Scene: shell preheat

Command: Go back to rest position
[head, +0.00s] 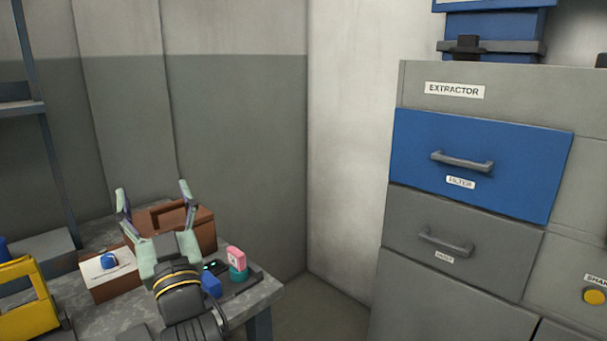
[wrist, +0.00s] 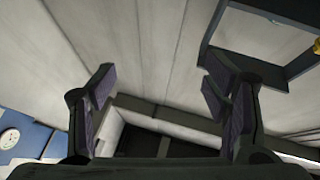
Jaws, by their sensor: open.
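My gripper (head: 153,196) is above the grey workbench (head: 108,318) in the lower left of the head view. Its two pale green fingers point up and are spread apart, with nothing between them. The wrist view also shows my gripper (wrist: 160,90) open and empty, with pale wall panels beyond the fingers. My arm hides part of the bench top.
On the bench are a brown box (head: 203,225), a white-topped box (head: 100,268), a yellow object (head: 22,300) and a pink piece (head: 236,256) on a dark base. A grey cabinet with a blue drawer (head: 520,165) stands right. Shelving (head: 40,100) stands left.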

